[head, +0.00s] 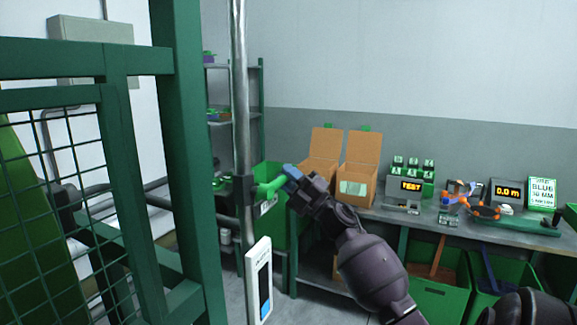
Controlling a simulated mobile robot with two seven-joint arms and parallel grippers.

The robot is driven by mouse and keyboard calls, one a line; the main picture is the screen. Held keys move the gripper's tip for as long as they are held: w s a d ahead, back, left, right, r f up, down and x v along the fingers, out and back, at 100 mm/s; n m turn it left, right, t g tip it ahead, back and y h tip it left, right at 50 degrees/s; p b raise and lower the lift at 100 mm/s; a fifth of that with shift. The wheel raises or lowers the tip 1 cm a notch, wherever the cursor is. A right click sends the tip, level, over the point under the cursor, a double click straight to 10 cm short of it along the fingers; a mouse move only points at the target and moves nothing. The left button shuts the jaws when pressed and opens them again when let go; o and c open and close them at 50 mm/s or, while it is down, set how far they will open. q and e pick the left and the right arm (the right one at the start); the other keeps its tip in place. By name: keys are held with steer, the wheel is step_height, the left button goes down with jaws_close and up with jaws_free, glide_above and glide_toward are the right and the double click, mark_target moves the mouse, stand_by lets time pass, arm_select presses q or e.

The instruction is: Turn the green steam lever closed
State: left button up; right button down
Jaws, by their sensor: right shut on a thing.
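The green steam lever (268,188) sticks out to the right from a dark fitting on the vertical grey pipe (240,100). It lies close to level in the picture, with its outer end slightly raised. My right gripper (290,175) reaches in from the lower right and is shut on the lever's outer end. The fingers hide that end. My left gripper is not in view.
A green frame with mesh (190,160) stands close on the left. A white panel (259,280) hangs below the lever. Behind are open cardboard boxes (361,165), a bench (400,217) with displays, and green bins (440,295).

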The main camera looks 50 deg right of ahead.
steer(key=shift+f+m+h, duration=0.2)
steer(key=shift+m+h, duration=0.2)
steer(key=shift+f, duration=0.1)
steer(key=c, duration=1)
jaws_free()
steer(key=shift+s+d+f, duration=0.1)
steer(key=shift+s+f, duration=0.15)
steer(key=shift+s, duration=0.1)
steer(key=b+v, duration=0.1)
steer(key=v, duration=0.5)
steer(key=shift+s+f, duration=0.1)
steer(key=shift+s, duration=0.2)
